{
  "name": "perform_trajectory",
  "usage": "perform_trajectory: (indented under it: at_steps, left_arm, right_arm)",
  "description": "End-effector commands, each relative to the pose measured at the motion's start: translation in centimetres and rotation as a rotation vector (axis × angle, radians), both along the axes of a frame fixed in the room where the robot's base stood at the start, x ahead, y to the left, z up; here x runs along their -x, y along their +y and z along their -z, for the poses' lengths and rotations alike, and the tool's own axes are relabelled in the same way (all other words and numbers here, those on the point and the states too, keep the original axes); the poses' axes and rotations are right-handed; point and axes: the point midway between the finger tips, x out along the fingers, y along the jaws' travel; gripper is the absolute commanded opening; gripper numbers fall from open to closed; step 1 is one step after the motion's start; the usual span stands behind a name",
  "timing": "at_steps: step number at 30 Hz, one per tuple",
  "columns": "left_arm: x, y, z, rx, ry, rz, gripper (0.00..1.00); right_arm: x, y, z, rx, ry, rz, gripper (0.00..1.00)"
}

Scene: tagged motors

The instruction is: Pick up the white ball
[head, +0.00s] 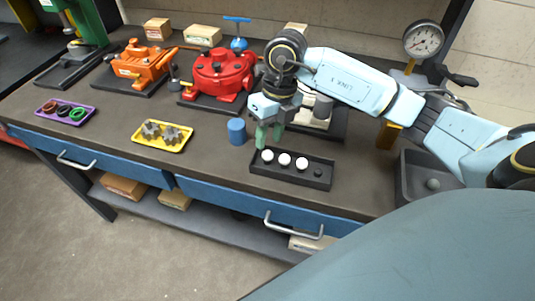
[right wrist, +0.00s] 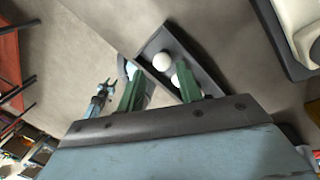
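Three white balls, the left one (head: 267,155), the middle one (head: 284,160) and the right one (head: 302,163), sit in a row in a black tray (head: 291,181). A small dark round thing (head: 318,173) is at the tray's right end. My right gripper (head: 269,134) points down just above and behind the tray's left end. In the right wrist view its green fingers (right wrist: 160,88) are apart with nothing held. One white ball (right wrist: 162,61) shows beyond the gap, and another (right wrist: 175,81) is partly hidden by a finger. My left gripper is not in view.
A blue cylinder (head: 236,131) stands left of the tray. A yellow tray (head: 164,147) with gears and a purple tray (head: 67,121) with rings lie further left. A red motor (head: 219,74) and an orange one (head: 142,65) stand behind. A dark bin (head: 415,170) is at right.

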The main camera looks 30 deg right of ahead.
Motion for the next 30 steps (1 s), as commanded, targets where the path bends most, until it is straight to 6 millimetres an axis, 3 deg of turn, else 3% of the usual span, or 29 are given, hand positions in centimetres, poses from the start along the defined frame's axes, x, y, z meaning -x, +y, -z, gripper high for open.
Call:
perform_trajectory:
  at_steps: [7, 17, 24, 30]
  left_arm:
    - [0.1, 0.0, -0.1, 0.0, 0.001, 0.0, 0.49]
    - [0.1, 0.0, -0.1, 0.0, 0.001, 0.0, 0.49]
    - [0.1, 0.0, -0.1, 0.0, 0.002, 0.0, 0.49]
    - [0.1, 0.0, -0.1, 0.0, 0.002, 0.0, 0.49]
  right_arm:
    - [0.4, 0.5, 3.7, -0.002, 0.004, -0.001, 0.35]
    - [0.4, 0.6, 4.4, 0.0, 0.002, 0.0, 0.35]
    - [0.3, 0.6, 4.3, 0.0, 0.002, 0.0, 0.04]
    - [0.3, 0.6, 4.3, 0.0, 0.001, 0.0, 0.02]
